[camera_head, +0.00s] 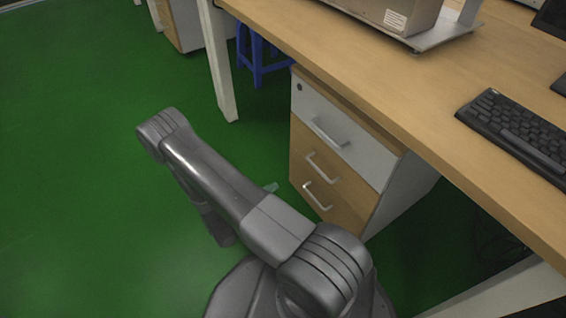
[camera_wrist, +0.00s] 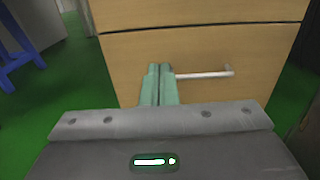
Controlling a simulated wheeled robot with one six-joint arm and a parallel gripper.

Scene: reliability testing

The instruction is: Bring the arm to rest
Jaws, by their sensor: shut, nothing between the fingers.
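My grey arm rises in the lower middle of the head view, bent at the elbow, over the green floor beside the desk. My gripper (camera_wrist: 160,70) shows in the wrist view as two pale green fingers held together, with nothing between them. It points toward the wooden drawer front of the cabinet (camera_wrist: 200,45). The fingertips appear just left of a silver drawer handle (camera_wrist: 205,74); I cannot tell whether they touch it. In the head view only a small pale green piece of the gripper (camera_head: 270,187) shows past my arm, near the cabinet's lower left side.
The drawer cabinet (camera_head: 345,145) stands under a wooden desk (camera_head: 400,90), its drawers looking shut. A keyboard (camera_head: 515,130) and a box (camera_head: 400,12) on a stand are on the desk. A blue stool (camera_head: 258,60) is behind the desk leg (camera_head: 218,70). Green floor (camera_head: 70,150) is open at left.

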